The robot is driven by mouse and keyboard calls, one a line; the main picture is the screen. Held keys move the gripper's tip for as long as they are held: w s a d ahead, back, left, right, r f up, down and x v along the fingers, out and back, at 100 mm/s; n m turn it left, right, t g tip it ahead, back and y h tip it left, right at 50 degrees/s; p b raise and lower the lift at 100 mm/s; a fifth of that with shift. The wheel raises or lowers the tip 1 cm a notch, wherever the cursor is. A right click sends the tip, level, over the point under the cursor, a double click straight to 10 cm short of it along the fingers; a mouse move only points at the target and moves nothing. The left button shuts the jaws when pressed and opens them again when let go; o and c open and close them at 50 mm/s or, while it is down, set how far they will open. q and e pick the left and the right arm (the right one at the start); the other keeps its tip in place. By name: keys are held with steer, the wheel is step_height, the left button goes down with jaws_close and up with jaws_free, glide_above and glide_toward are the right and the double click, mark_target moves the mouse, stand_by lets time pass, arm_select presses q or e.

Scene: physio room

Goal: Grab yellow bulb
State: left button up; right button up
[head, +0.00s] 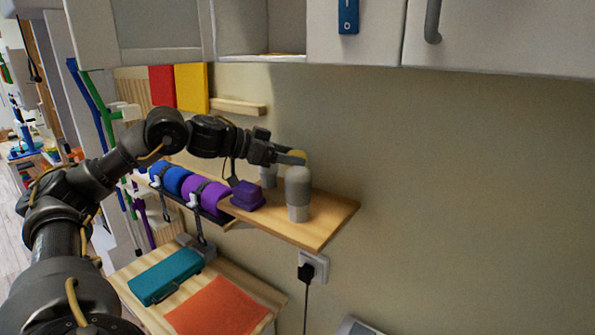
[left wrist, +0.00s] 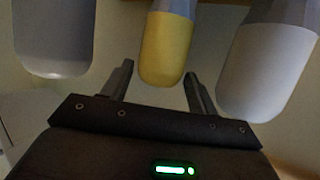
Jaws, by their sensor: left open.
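The yellow bulb (left wrist: 167,45) stands between two grey bulbs in the left wrist view, one on the left (left wrist: 52,35) and one on the right (left wrist: 266,65). In the head view only a little of the yellow bulb (head: 298,153) shows, behind my left gripper and the near grey bulb (head: 298,188). The other grey bulb (head: 268,176) shows partly below the gripper. My left gripper (head: 286,157) is open at the bulbs' upper part. In the left wrist view its fingers (left wrist: 159,72) point at the yellow bulb, one on either side of it. My right gripper is out of view.
The bulbs stand on a wooden wall shelf (head: 335,212), with a purple block (head: 247,195) to their left. Blue and purple rolls (head: 190,184) sit further left. White cabinets (head: 500,35) hang above. A lower wooden top holds a teal case (head: 165,275) and an orange sheet (head: 218,308).

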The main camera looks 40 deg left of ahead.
arm_select(q)
steer(key=shift+w+d+f, duration=0.2)
steer(key=shift+w, duration=0.2)
steer(key=shift+s, duration=0.1)
steer(key=c, duration=1.2)
steer(key=shift+r, duration=0.1)
